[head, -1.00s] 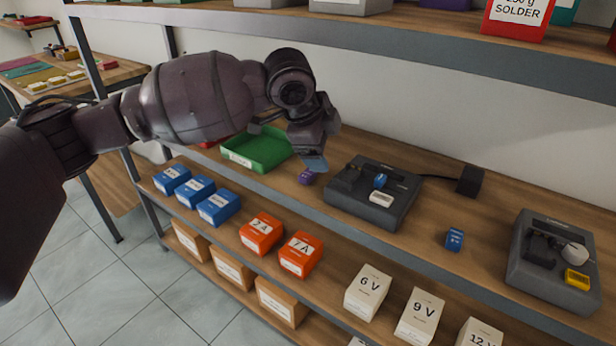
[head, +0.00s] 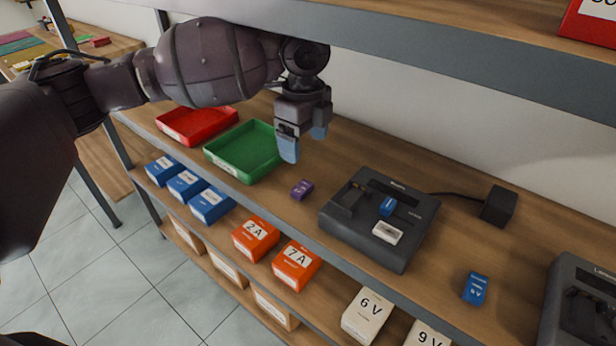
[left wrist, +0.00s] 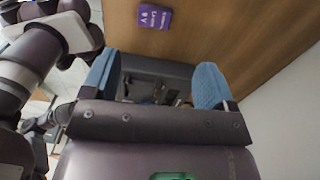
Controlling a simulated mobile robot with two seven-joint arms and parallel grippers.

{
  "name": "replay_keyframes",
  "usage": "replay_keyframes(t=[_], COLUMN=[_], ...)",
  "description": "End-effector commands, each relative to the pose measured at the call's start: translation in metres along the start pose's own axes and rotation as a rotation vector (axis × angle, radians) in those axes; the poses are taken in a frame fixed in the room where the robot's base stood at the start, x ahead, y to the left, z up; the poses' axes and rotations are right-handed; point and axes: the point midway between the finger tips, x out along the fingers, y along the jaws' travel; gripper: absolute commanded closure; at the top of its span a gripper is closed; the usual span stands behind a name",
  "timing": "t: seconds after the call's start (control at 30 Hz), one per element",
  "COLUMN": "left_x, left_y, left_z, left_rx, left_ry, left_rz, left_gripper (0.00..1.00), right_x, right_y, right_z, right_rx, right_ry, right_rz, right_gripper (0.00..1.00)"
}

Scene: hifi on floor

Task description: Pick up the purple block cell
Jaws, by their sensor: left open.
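The purple block cell (head: 302,189) lies on the wooden shelf between the green tray and the dark charger. It also shows in the left wrist view (left wrist: 155,18), near the top edge, with white print on it. My left gripper (head: 304,146) is open and empty. Its blue fingertips point down above the shelf, and in the head view they appear just behind and above the purple cell. In the left wrist view the fingers (left wrist: 157,88) stand apart with the cell outside the gap. My right gripper is not in view.
A green tray (head: 212,160) and a red tray (head: 163,126) stand left of the cell. A dark charger (head: 338,222) with a blue cell and a white cell stands to the right. Another blue cell (head: 475,288) lies farther right. An upper shelf (head: 420,55) hangs above.

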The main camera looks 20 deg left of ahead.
Motion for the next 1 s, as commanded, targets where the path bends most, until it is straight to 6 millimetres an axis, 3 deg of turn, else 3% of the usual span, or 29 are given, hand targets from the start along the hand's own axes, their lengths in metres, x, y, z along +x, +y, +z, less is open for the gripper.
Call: replay_keyframes(t=[0.33,0.67,1.0], left_x=[0.042,0.065,0.107], left_y=[0.0,0.002,0.005], left_z=[0.0,0.001,0.002], left_rx=[-0.001,-0.001,-0.001], left_ry=[0.001,0.001,0.001], left_rz=[0.004,0.001,0.002], left_gripper=[0.2,0.2,0.2], right_x=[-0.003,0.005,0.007], right_y=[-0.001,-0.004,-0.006], right_z=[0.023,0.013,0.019], right_rx=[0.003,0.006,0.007], right_ry=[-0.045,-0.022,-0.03], right_rz=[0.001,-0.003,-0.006], right_gripper=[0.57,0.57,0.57])
